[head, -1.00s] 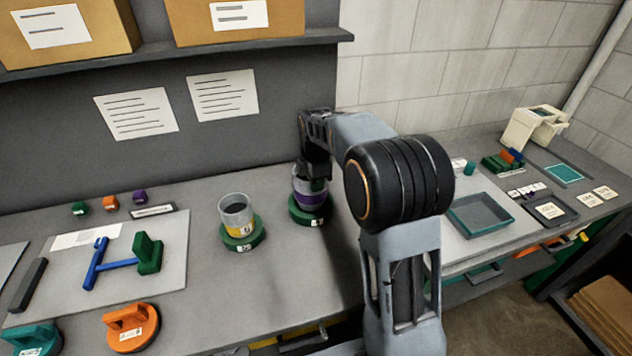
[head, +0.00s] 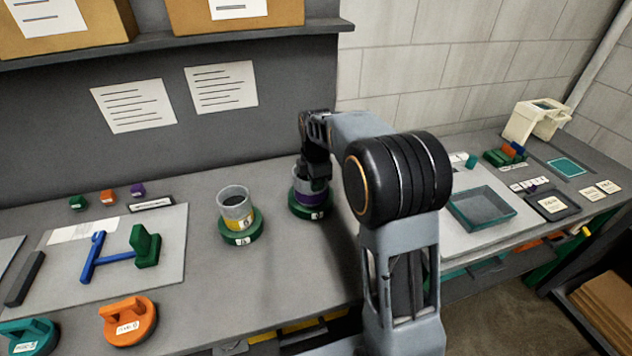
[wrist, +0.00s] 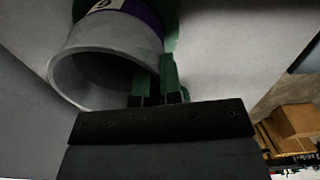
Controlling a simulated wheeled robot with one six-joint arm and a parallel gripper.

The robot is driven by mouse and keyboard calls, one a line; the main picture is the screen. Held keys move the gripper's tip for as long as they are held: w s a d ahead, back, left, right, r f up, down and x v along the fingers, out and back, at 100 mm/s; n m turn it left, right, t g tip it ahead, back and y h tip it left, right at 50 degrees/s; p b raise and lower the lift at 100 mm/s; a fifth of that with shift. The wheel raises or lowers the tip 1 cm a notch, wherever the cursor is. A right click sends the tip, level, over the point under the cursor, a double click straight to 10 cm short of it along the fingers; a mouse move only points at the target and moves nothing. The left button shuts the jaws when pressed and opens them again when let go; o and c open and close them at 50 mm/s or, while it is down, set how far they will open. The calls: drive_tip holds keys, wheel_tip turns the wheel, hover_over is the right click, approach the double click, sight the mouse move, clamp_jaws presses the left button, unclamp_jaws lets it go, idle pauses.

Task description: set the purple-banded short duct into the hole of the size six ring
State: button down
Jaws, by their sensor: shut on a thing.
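The purple-banded short duct (head: 312,186) is a grey open cylinder, upright at a green ring (head: 309,210) on the bench. Its lower end meets the ring in the picture; I cannot tell how deep it sits. My gripper (head: 312,172) is above it, pointing down, shut on the duct's wall at the rim. In the wrist view the duct's open mouth (wrist: 95,70) and purple band (wrist: 147,17) show, with my gripper's fingers (wrist: 158,85) at the right side of the rim. The ring's label is too small to read surely.
A yellow-banded duct (head: 235,203) stands in another green ring (head: 241,232) just left. A grey board (head: 170,260) with blue and green pieces lies further left, an orange handled disc (head: 129,320) in front. A teal tray (head: 480,209) is right. The wall stands behind.

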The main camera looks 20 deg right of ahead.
drive_tip(key=c, duration=1.2)
unclamp_jaws()
wheel_tip(320, 180, up, 14)
drive_tip(key=shift+p, duration=0.4)
wheel_tip(320, 180, down, 5)
drive_tip(key=s+m, duration=0.2)
drive_tip(key=m, duration=0.7)
drive_tip(key=s+f+m+t, duration=0.1)
drive_tip(key=s+m, duration=0.3)
drive_tip(key=s, duration=0.6)
drive_tip(key=s+a+f+m+t, duration=0.1)
drive_tip(key=s+m, duration=0.4)
drive_tip(key=s, duration=0.5)
wheel_tip(320, 180, down, 2)
drive_tip(key=shift+a+f+m+t, duration=0.2)
drive_tip(key=shift+m+t, duration=0.1)
drive_tip(key=shift+t, duration=0.5)
